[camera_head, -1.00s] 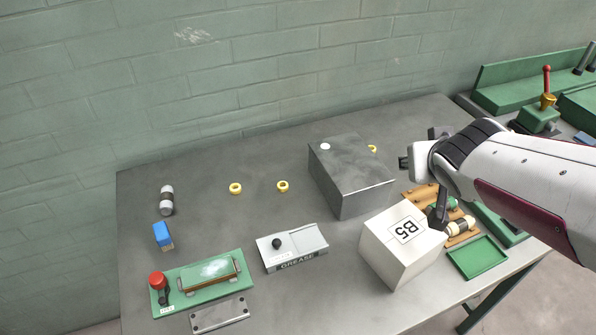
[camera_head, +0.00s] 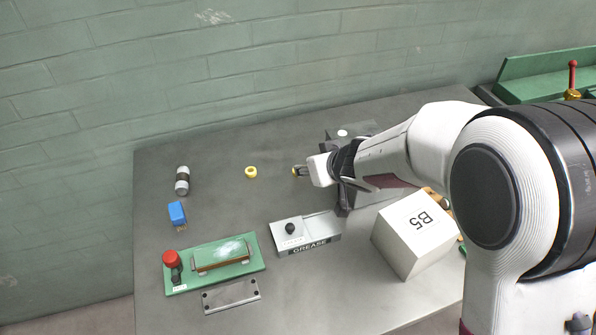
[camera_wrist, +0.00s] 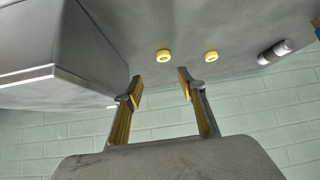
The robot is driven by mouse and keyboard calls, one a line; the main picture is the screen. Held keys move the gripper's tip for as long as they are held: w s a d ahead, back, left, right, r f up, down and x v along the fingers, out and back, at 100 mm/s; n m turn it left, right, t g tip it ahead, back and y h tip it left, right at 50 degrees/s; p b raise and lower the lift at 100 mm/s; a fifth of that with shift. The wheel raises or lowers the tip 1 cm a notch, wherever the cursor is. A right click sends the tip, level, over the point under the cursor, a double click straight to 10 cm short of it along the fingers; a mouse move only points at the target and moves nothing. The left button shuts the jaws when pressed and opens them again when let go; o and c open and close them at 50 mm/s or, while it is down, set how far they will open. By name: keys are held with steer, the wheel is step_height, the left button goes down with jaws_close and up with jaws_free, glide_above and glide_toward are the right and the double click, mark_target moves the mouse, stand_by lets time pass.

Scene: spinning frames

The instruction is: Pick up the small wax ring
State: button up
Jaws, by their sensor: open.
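Two yellow wax rings lie on the grey table. One ring (camera_head: 251,172) is in the open left of my gripper; it also shows in the wrist view (camera_wrist: 211,56). The other ring (camera_wrist: 163,55) appears ahead of the gap between my fingers; in the head view it is at least partly hidden at my gripper's tip. I cannot surely tell which ring is smaller. My gripper (camera_wrist: 160,90) is open and empty, with yellow pads on its fingers. In the head view, it reaches left over the table.
A grey metal block (camera_wrist: 55,45) stands close beside my gripper. A black-and-white roller (camera_head: 182,180) and a blue block (camera_head: 177,214) are at left. The grease box (camera_head: 305,235), green fixture (camera_head: 250,262) and white B5 box (camera_head: 412,240) stand nearer. The wall (camera_head: 200,80) is behind.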

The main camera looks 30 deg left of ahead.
mark_target(301, 178)
steer(key=shift+s+a+f, duration=0.25)
steer(key=shift+a+f, duration=0.05)
steer(key=shift+f, duration=0.3)
steer(key=shift+f, duration=0.1)
steer(key=shift+x, duration=1.2)
steer(key=shift+x, duration=2.6)
steer(key=shift+a, duration=0.1)
steer(key=c, duration=0.8)
